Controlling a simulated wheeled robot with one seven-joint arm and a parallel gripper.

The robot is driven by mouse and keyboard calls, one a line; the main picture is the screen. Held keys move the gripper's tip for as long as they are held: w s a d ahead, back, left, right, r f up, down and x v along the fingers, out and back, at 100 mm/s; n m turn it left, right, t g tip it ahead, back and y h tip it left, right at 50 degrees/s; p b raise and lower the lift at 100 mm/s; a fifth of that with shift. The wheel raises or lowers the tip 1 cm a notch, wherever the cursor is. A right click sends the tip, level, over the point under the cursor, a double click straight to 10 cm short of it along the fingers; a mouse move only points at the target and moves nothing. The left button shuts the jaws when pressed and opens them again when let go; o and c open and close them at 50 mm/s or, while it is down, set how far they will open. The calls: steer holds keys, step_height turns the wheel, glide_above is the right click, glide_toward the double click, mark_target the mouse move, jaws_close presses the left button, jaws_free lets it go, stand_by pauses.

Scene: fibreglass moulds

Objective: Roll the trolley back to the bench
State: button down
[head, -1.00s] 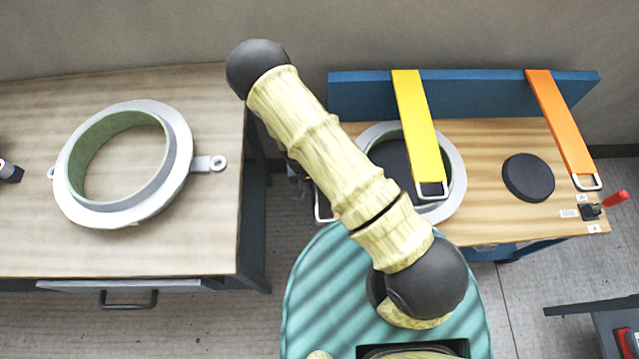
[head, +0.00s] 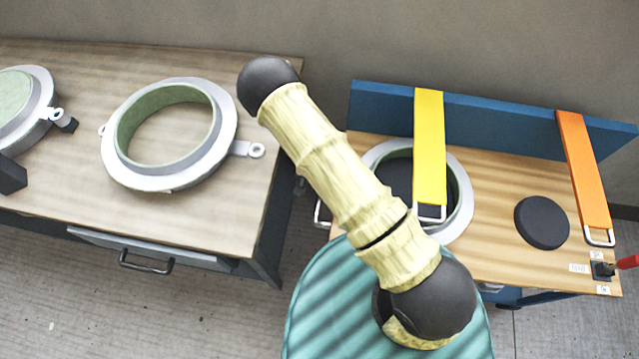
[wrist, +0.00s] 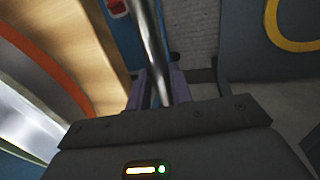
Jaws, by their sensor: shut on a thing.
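The trolley has a wooden top (head: 487,247) and a blue back panel (head: 480,122), and stands right of the bench (head: 190,232) in the head view. A narrow floor gap lies between them. A metal handle (head: 322,213) shows at the trolley's left end, partly hidden by my arm. In the wrist view my gripper (wrist: 160,92) is shut on a metal bar (wrist: 150,40), which looks like this handle. My gripper is hidden behind my arm in the head view.
On the trolley are a ring mould (head: 460,205), a black disc (head: 541,222), a yellow strip (head: 430,145), an orange strip (head: 583,170) and a red-handled lever (head: 628,262). The bench holds a ring mould (head: 225,130) and part of another (head: 45,100). A drawer handle (head: 145,262) sticks out in front.

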steer(key=c, duration=1.3)
jaws_free()
steer(key=shift+a, duration=0.4)
steer(key=shift+o, duration=0.2)
steer(key=shift+d, duration=0.1)
steer(key=shift+r, duration=0.1)
steer(key=v, duration=1.7)
steer(key=shift+s+d+r, duration=0.1)
steer(key=shift+r, duration=0.05)
